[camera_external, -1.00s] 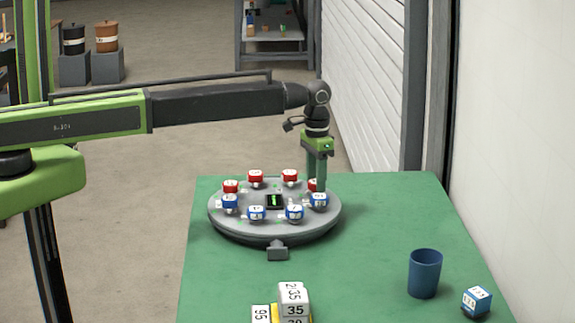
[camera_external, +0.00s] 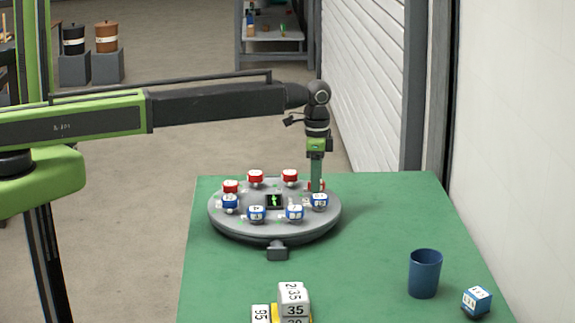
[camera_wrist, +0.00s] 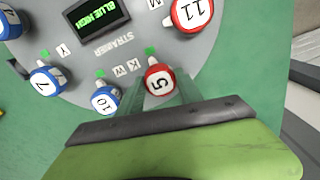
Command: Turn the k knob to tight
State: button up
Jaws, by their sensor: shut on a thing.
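A round grey turntable-like panel (camera_external: 275,232) on the green table carries a ring of red and blue numbered knobs. My gripper (camera_external: 316,184) points straight down at its right rear side. It is shut on the red knob marked 5 (camera_wrist: 158,82), whose cap still shows between the fingers in the wrist view. Small K and W label tiles (camera_wrist: 127,69) sit between this knob and the blue knob marked 10 (camera_wrist: 105,98). I cannot tell for sure which tile belongs to which knob. A green mark (camera_wrist: 150,50) lies beside the red knob.
The display (camera_wrist: 97,17) reads BLUE HIGH, near the word STRAINER. Close neighbours are a red knob marked 11 (camera_wrist: 192,12) and a blue knob marked 7 (camera_wrist: 45,80).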

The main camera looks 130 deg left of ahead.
dwell(0.3)
jog(key=o, duration=1.4)
notch_tip(320, 180, up, 18)
jog(key=p, duration=1.7)
jog(key=shift+f, duration=0.25)
